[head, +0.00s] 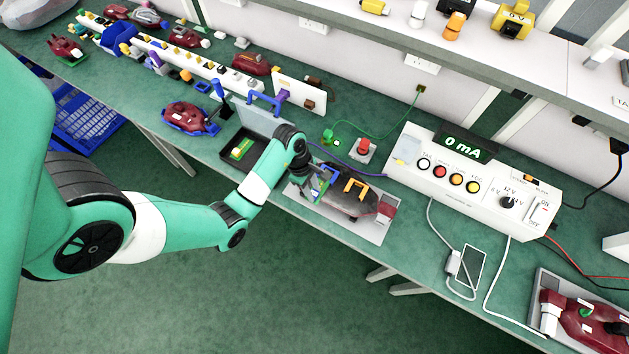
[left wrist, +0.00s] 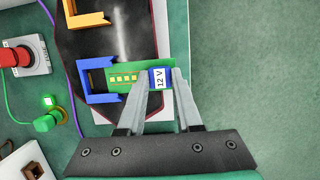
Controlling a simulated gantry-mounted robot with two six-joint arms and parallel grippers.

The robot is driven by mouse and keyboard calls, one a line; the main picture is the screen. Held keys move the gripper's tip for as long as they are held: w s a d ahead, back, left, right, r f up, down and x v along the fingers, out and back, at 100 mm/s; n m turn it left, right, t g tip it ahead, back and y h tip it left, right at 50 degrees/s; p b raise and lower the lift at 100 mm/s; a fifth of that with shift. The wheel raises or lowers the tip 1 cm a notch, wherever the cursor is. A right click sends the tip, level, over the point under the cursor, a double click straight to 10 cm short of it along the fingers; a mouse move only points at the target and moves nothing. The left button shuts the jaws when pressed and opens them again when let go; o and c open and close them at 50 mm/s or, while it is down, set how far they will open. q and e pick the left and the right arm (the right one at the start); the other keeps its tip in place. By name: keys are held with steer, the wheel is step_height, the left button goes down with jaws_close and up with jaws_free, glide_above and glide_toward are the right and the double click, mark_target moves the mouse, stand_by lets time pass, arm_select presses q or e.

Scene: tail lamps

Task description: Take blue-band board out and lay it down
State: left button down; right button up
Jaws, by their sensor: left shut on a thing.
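The blue-band board (left wrist: 122,76) is a green card with gold pads and a blue-edged white label reading "12 V". My left gripper (left wrist: 162,90) is shut on its label end; in the head view the gripper (head: 321,186) is over the lamp. The board's other end is at the opening of a blue bracket (left wrist: 92,79) on the dark lamp (left wrist: 112,38). I cannot tell whether the board is still seated in it. An orange bracket (left wrist: 86,14) is beside the blue one. The lamp (head: 342,201) lies on a pale plate (head: 377,233).
A black tray (head: 228,134) with a green-and-yellow piece lies left of the lamp. A red button box (head: 362,150) and a green plug (head: 328,136) with cables are behind it. A white tester (head: 470,175) reading "0 mA" stands to the right.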

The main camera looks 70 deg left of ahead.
arm_select(q)
steer(key=shift+s+d, duration=0.1)
steer(key=shift+s, duration=0.05)
steer(key=s+d, duration=0.3)
steer(key=shift+p, duration=0.35)
stand_by(0.4)
steer(key=shift+s, duration=0.15)
